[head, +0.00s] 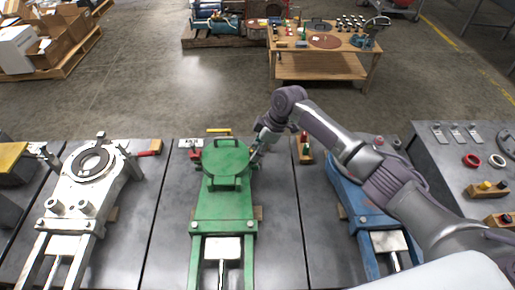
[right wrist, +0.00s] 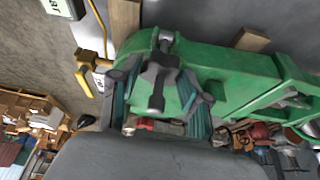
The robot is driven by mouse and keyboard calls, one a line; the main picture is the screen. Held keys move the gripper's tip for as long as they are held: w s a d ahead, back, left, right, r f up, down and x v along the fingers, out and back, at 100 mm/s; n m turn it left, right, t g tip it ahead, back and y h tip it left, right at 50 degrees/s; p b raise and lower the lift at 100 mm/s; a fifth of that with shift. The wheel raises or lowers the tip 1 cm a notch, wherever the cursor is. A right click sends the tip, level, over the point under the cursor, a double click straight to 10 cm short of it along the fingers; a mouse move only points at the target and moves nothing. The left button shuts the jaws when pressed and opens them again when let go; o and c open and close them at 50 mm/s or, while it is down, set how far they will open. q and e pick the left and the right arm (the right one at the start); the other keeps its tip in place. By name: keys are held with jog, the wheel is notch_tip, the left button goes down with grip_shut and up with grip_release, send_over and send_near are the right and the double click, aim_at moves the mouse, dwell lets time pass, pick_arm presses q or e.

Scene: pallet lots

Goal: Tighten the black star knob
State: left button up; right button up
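The green valve-like unit (head: 225,195) lies on the grey bench in the middle, with a round lid at its far end. My right gripper (head: 259,150) is at the right side of that lid. In the right wrist view the green body (right wrist: 235,68) lies ahead, and a dark lobed knob on a stem (right wrist: 160,68) stands at its end. The two fingers of my right gripper (right wrist: 160,92) are apart, one on each side of the knob and stem. I see a gap beside the knob, but contact lower down is unclear. My left gripper is not in view.
A white unit (head: 92,180) stands left and a blue unit (head: 352,200) right, partly under my right arm. A yellow bar (head: 218,131) is behind the green lid. A small wooden block with red and green parts (head: 304,149) is to the right.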

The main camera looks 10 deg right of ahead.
jog(key=c, duration=0.6)
jog(key=shift+r+m+p, duration=0.2)
jog(key=shift+m+p, duration=0.3)
jog(key=shift+p, duration=0.35)
jog(key=m+t+h+p, duration=0.1)
jog(key=m+p, duration=0.3)
jog(key=p, duration=0.2)
jog(key=m+t+h+p, duration=0.1)
jog(key=m+p, duration=0.4)
jog(key=p, duration=0.1)
jog(key=shift+s+a+t, duration=0.2)
jog(key=shift+t, duration=0.2)
jog(key=m+h+p, duration=0.1)
jog(key=m, duration=0.1)
jog(key=shift+m, duration=0.4)
jog(key=shift+f+m+h+p, duration=0.2)
jog(key=shift+m+h+p, duration=0.6)
jog(key=shift+m, duration=0.6)
jog(key=o, duration=1.2)
jog(key=shift+c, duration=0.2)
